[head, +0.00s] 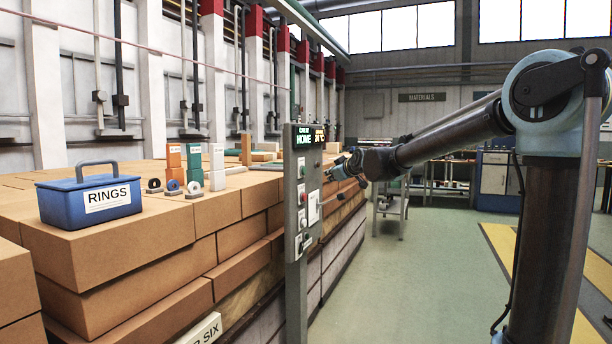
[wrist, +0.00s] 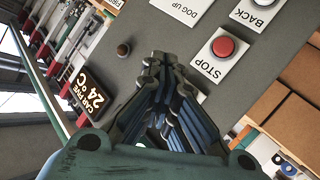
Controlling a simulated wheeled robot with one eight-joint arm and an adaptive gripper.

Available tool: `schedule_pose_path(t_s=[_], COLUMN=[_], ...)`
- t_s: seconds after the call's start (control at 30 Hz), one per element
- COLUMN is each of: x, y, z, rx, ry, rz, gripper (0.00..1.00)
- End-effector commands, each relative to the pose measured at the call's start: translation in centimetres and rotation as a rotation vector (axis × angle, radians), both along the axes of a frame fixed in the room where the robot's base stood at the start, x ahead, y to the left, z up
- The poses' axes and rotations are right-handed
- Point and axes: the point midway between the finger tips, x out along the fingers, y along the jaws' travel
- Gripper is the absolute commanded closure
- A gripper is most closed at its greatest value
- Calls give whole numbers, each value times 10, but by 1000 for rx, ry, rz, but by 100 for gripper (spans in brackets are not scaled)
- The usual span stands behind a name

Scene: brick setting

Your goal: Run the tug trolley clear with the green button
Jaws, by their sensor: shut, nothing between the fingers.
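A grey control panel (head: 290,205) stands on a post in the middle of the head view, with small buttons and labels. My gripper (head: 333,172) is just to its right, at upper-panel height. In the wrist view, my gripper (wrist: 160,62) is shut and empty, its fingertips over the panel face. A red STOP button (wrist: 223,47) is to the right of the fingertips, and a white BACK plate (wrist: 257,12) is above it. A small dark knob or lamp (wrist: 123,49) is to the left. I cannot make out a green button or identify the tug trolley.
A lit display (wrist: 88,96) showing 24 °C is left of my fingers. The green floor (head: 440,280) is open to the right.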

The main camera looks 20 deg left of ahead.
Motion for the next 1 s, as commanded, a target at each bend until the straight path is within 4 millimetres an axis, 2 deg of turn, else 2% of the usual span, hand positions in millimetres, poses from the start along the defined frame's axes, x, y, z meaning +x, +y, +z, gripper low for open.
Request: schedule_pose_path(t_s=[0.2,0.5,1.0], x=[2,5,5], y=[28,55,62], z=[0,0,0], rx=[0,0,1], ry=[0,1,0], rz=[2,1,-1], gripper=[100,100,100])
